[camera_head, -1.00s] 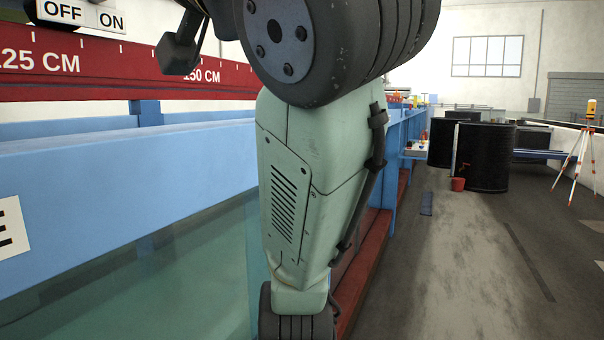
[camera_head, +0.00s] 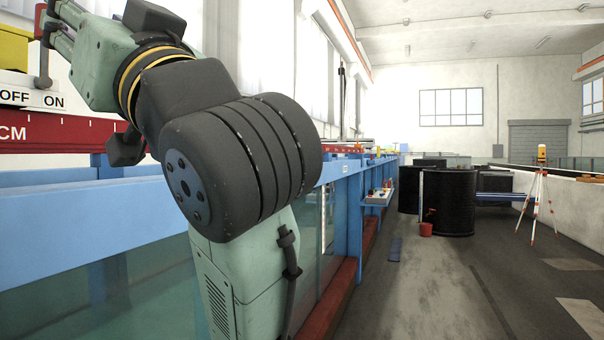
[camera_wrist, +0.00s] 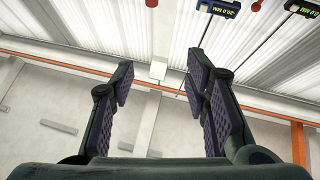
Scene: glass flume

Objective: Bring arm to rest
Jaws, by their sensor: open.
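My gripper (camera_wrist: 160,85) shows in the wrist view with its two dark fingers wide apart and purple ridged pads facing each other. Nothing is between them. Behind the fingers are a pale wall, corrugated light panels and an orange rail, so the gripper faces up and away from the flume.
A red scale rail (camera_head: 60,133) and an OFF/ON switch label (camera_head: 33,99) are at the left. A small shelf with items (camera_head: 378,196) juts from the flume.

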